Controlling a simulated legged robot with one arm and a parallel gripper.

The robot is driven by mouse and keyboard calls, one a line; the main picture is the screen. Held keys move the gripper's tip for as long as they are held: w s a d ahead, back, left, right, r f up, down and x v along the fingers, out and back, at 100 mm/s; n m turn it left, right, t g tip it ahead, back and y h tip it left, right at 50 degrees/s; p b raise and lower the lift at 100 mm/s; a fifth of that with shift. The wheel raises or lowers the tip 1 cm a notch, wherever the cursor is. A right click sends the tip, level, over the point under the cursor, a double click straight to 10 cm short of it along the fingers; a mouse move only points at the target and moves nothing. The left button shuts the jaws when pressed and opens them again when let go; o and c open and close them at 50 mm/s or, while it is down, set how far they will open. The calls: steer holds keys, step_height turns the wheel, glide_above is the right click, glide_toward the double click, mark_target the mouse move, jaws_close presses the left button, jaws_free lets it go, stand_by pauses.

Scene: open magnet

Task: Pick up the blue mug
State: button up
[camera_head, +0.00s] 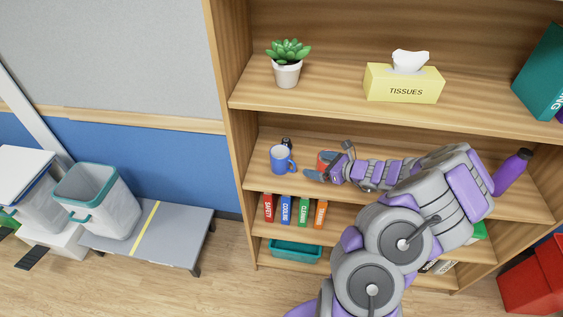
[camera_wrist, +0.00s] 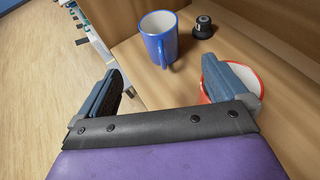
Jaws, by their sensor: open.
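The blue mug (camera_head: 280,159) stands upright on the middle shelf of the wooden bookcase, near its left side. It also shows in the wrist view (camera_wrist: 158,42), ahead of my gripper, with its handle turned towards the gripper. My gripper (camera_head: 309,166) is just right of the mug in the head view. In the wrist view its two fingers (camera_wrist: 160,88) are spread wide with nothing between them, and the mug is beyond the fingertips, not touched.
A red mug (camera_wrist: 244,72) is beside and partly behind the right finger. A small black object (camera_wrist: 203,28) stands near the blue mug. A plant (camera_head: 287,65) and tissue box (camera_head: 404,82) are on the shelf above. Books (camera_head: 293,210) stand below. A purple bottle (camera_head: 512,170) is at right.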

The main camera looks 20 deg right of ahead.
mark_target(289, 158)
steer(key=x, duration=0.3)
steer(key=b+x, duration=0.1)
steer(key=x, duration=0.3)
steer(key=b+x, duration=0.1)
steer(key=x, duration=0.3)
steer(key=shift+s+d+f, duration=0.1)
steer(key=shift+d+f, duration=0.05)
steer(key=shift+f, duration=0.2)
steer(key=shift+w+f, duration=0.15)
steer(key=shift+w, duration=0.35)
steer(key=shift+a+r+b+x, duration=0.15)
steer(key=shift+b+x, duration=0.15)
steer(key=shift+x, duration=0.6)
steer(key=shift+a+r+b+x, duration=0.1)
steer(key=shift+r+b+x, duration=0.15)
steer(key=shift+x, duration=0.65)
steer(key=shift+a+r+b+x, duration=0.15)
steer(key=shift+b+x, duration=0.15)
steer(key=shift+x, duration=0.6)
steer(key=shift+d, duration=0.1)
steer(key=c, duration=1)
